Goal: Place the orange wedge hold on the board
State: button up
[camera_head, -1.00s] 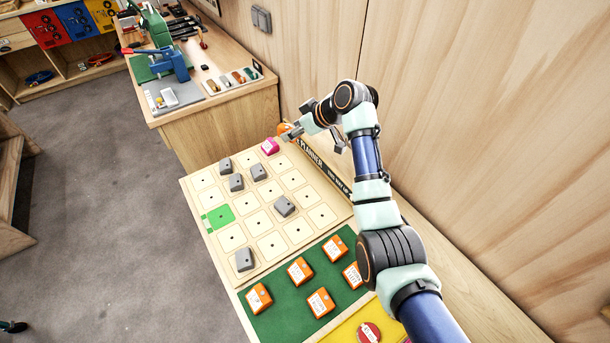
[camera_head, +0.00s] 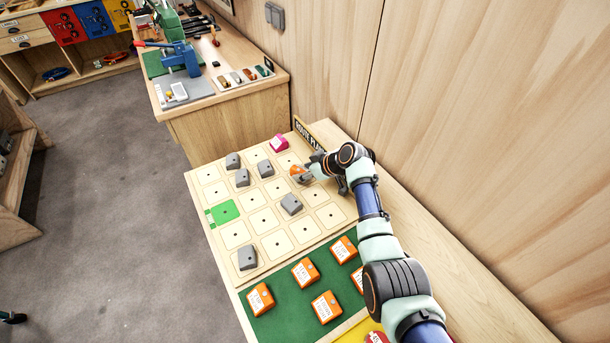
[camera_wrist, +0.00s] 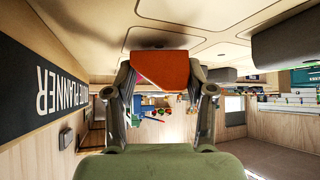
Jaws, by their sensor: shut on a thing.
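An orange hold (camera_head: 297,171) is in my gripper (camera_head: 304,174), over the far right part of the board (camera_head: 264,221) in the head view. In the wrist view the orange hold (camera_wrist: 160,70) sits between both fingers of my gripper (camera_wrist: 162,88), which are shut on it. The board's surface is close to the hold; whether they touch I cannot tell. The board has pale square cells with dark centre holes and one green cell (camera_head: 224,211) at the left. Grey holds (camera_head: 290,204) and a magenta hold (camera_head: 279,143) sit on other cells.
Several orange labelled holds (camera_head: 305,271) lie on the green mat (camera_head: 283,320) in front of the board. A dark sign reading PLANNER (camera_wrist: 40,90) runs beside the board. The wood wall (camera_head: 480,120) is close on the right. A workbench with tools (camera_head: 225,105) stands behind.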

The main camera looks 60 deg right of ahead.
jog(key=shift+f, duration=0.55)
jog(key=o, duration=1.3)
jog(key=shift+r, duration=0.3)
jog(key=p+v, duration=0.4)
jog(key=v, duration=0.7)
jog(key=shift+s+r, duration=0.15)
jog(key=shift+s, duration=0.25)
